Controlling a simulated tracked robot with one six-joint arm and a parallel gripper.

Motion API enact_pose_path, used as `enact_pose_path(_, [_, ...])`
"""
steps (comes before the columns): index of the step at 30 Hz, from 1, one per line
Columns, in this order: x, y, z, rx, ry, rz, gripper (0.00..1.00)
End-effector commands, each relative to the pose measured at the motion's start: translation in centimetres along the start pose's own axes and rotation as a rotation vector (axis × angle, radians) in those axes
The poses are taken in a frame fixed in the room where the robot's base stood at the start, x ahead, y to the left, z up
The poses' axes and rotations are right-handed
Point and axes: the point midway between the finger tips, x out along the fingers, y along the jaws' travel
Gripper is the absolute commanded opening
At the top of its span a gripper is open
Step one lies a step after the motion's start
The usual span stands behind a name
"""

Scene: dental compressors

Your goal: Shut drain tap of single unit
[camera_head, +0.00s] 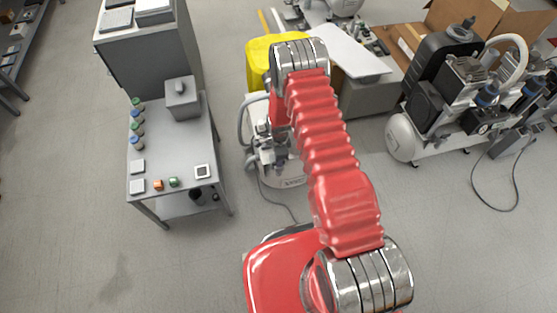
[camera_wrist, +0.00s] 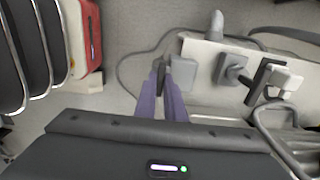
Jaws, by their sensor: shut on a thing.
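The single unit (camera_head: 288,170) is a white compressor housing on the floor, partly hidden behind my red arm in the head view. Its white body (camera_wrist: 215,62) crosses the upper right of the wrist view. My gripper (camera_wrist: 163,82) has purple fingers nearly closed together beside the housing. They are shut on a small dark piece (camera_wrist: 161,72) at their tips, which looks like the drain tap's handle; the fingers hide most of it. A grey square plate (camera_wrist: 183,75) sits right beside the fingertips. The tap's exact angle cannot be told.
A grey block fitting (camera_wrist: 232,70) and a black and white fitting (camera_wrist: 270,80) sit on the housing to the right. A hose (camera_wrist: 150,50) loops nearby. A grey bench (camera_head: 175,140) stands left; a larger compressor (camera_head: 440,130) stands right. A yellow cover (camera_head: 257,62) lies behind the unit.

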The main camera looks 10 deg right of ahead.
Motion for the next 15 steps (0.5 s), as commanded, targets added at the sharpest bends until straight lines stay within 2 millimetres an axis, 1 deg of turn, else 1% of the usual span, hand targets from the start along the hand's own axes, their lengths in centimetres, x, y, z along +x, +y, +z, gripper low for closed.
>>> enact_pose_path(11, [-0.05, -0.1, 0.11, 0.004, 0.0, -0.002, 0.0])
enact_pose_path(12, [-0.05, -0.1, 0.11, 0.004, 0.0, -0.002, 0.12])
enact_pose_path(15, [-0.04, -0.08, 0.09, 0.004, 0.0, -0.002, 0.19])
